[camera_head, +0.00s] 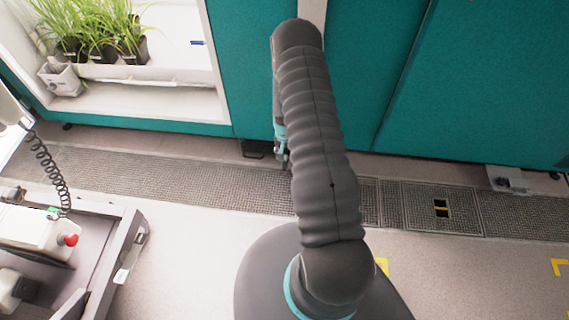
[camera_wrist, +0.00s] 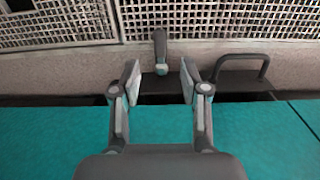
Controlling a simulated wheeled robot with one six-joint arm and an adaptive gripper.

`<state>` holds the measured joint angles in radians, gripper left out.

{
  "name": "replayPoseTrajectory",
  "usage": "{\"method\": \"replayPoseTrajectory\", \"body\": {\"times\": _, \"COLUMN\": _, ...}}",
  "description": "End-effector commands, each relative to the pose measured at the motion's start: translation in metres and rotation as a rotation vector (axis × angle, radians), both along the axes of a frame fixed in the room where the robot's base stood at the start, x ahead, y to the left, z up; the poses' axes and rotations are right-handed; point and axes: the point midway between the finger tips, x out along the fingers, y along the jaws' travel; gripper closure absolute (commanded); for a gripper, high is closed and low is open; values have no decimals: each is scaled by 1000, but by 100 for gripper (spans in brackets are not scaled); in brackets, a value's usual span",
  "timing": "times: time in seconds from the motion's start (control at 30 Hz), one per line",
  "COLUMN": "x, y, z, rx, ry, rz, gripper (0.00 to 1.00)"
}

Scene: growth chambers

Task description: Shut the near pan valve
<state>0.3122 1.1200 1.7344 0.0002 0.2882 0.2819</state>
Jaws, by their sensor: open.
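The valve shows in the wrist view as a short dark grey lever (camera_wrist: 160,48) with a pale teal pivot at its lower end. The lever sticks out from the dark pan edge (camera_wrist: 222,83) toward the floor grating. My gripper (camera_wrist: 160,80) is open, one finger on each side of the pivot, with clear gaps and nothing held. In the head view my gripper (camera_head: 281,155) hangs low at the chamber base, partly covered by my arm. The valve cannot be made out there.
A black loop handle (camera_wrist: 243,66) stands right of the valve; it also shows in the head view (camera_head: 253,149). The teal chamber (camera_wrist: 255,130) rises close by. A cart (camera_head: 110,250) stands at left. A grey fitting (camera_head: 510,180) sits by the grating at right.

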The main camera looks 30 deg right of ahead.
Motion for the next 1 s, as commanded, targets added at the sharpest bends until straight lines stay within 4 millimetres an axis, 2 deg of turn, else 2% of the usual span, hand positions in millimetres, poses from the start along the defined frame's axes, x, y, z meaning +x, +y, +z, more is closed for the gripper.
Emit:
{"method": "replayPoseTrajectory", "body": {"times": 0.03, "x": -1, "y": 0, "z": -11, "rx": 1, "ry": 2, "rz": 0, "gripper": 55}}
{"method": "replayPoseTrajectory", "body": {"times": 0.2, "x": -1, "y": 0, "z": -40, "rx": 0, "ry": 2, "rz": 0, "gripper": 55}}
{"method": "replayPoseTrajectory", "body": {"times": 0.4, "x": 0, "y": 0, "z": -62, "rx": 0, "ry": 0, "rz": 0, "gripper": 55}}
{"method": "replayPoseTrajectory", "body": {"times": 0.6, "x": 0, "y": 0, "z": -70, "rx": -1, "ry": -1, "rz": 0, "gripper": 55}}
{"method": "replayPoseTrajectory", "body": {"times": 0.83, "x": 0, "y": 0, "z": -71, "rx": -1, "ry": -1, "rz": 0, "gripper": 55}}
{"method": "replayPoseTrajectory", "body": {"times": 0.87, "x": 0, "y": 0, "z": -71, "rx": -1, "ry": -1, "rz": 0, "gripper": 58}}
{"method": "replayPoseTrajectory", "body": {"times": 1.0, "x": 0, "y": 0, "z": -70, "rx": -1, "ry": -1, "rz": 0, "gripper": 93}}
